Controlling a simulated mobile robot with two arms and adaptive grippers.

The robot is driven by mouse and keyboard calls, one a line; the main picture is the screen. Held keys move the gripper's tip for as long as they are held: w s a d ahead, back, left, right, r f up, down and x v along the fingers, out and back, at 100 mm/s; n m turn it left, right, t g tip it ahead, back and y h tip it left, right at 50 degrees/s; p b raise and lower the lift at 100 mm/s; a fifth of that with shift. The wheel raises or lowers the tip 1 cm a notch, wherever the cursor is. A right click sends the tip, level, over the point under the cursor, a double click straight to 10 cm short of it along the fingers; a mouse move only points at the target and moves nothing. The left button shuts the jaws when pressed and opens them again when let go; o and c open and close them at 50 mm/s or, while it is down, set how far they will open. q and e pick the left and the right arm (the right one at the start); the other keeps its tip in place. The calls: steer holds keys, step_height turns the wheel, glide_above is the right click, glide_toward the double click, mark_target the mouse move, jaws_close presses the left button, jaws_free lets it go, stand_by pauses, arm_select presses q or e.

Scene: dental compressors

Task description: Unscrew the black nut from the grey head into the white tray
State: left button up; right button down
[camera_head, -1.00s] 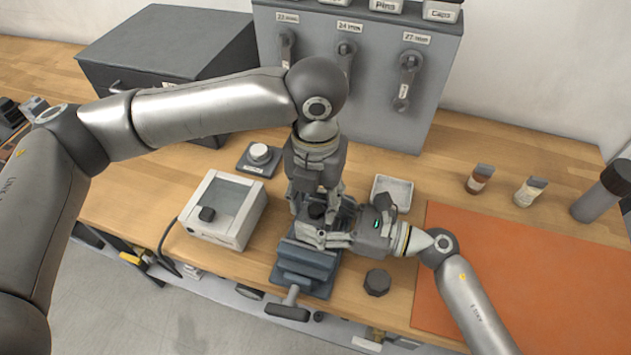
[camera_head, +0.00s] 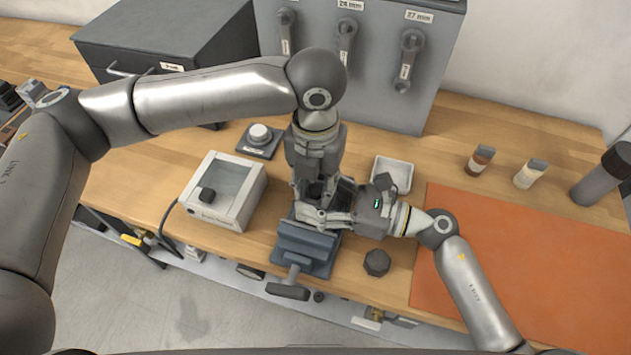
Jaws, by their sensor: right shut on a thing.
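A blue-grey vise (camera_head: 304,244) stands at the bench's front edge, with the grey head mostly hidden at its jaws by both grippers. A dark round shape, seemingly the black nut (camera_head: 315,190), shows between the grippers. My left gripper (camera_head: 313,190) points straight down over it; its fingertips are too hidden to tell their opening. My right gripper (camera_head: 308,214) comes in level from the right, low at the vise, and is shut on what seems to be the grey head. The white tray (camera_head: 405,188) is behind and right of the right gripper and looks empty.
A dark faceted knob-like piece (camera_head: 377,262) lies on the bench right of the vise. A white box device (camera_head: 222,214) stands left, a small round-topped device (camera_head: 259,135) behind it. An orange mat (camera_head: 530,260) and two small bottles (camera_head: 480,159) are right. A grey panel (camera_head: 380,70) stands behind.

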arm_select(q)
steer(key=shift+o, duration=0.5)
steer(key=shift+r, duration=3.8)
step_height(320, 180, down, 8)
steer(key=shift+r, duration=0.15)
jaws_close()
jaws_free()
